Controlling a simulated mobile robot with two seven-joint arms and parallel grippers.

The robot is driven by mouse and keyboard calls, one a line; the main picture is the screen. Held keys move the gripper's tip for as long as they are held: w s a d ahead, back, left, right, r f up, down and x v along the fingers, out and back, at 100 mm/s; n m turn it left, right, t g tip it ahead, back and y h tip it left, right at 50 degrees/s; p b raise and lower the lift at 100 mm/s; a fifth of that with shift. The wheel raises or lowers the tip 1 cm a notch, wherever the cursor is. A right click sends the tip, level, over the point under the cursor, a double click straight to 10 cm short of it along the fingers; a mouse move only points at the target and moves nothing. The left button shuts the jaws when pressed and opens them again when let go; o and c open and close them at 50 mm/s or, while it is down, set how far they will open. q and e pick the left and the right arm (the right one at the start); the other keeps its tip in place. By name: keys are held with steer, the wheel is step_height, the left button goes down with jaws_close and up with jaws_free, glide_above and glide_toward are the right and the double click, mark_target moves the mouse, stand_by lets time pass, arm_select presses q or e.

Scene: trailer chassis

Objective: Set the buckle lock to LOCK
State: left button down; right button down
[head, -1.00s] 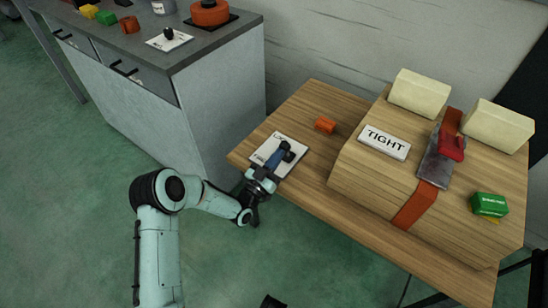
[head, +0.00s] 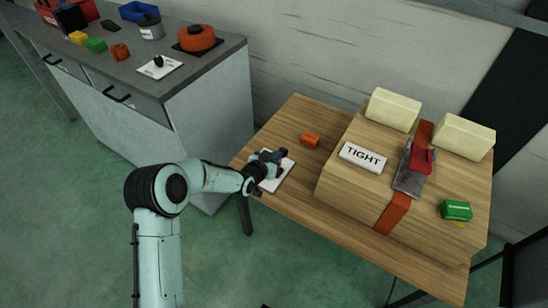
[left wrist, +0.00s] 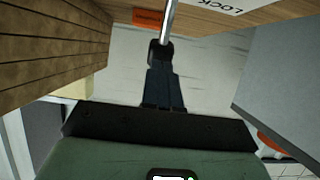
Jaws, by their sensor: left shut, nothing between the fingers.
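The buckle lock's white plate (head: 277,178) lies on the left end of the wooden table; my left gripper hides part of it. In the left wrist view a corner of the plate (left wrist: 240,5) shows the word LOCK upside down. A bright metal lever (left wrist: 168,20) stands out there, its end at my fingertips; I cannot tell if they touch. My left gripper (head: 272,158) is over the plate, shut and empty; its dark fingers also show in the left wrist view (left wrist: 160,52). My right gripper is not in view.
A wooden box with an orange strap (head: 393,212), a red buckle (head: 422,160) and a TIGHT sign (head: 362,157) stands on the table (head: 300,195). An orange block (head: 310,139) lies near the plate. A grey counter (head: 150,84) with several items is at left.

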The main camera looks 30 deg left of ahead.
arm_select(q)
steer(key=shift+w+g, duration=0.25)
steer(key=shift+g, duration=0.05)
steer(key=shift+w+d, duration=0.1)
steer(key=shift+w, duration=0.35)
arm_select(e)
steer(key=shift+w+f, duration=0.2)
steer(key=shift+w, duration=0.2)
arm_select(q)
steer(key=shift+w+r, duration=0.1)
steer(key=shift+r, duration=0.1)
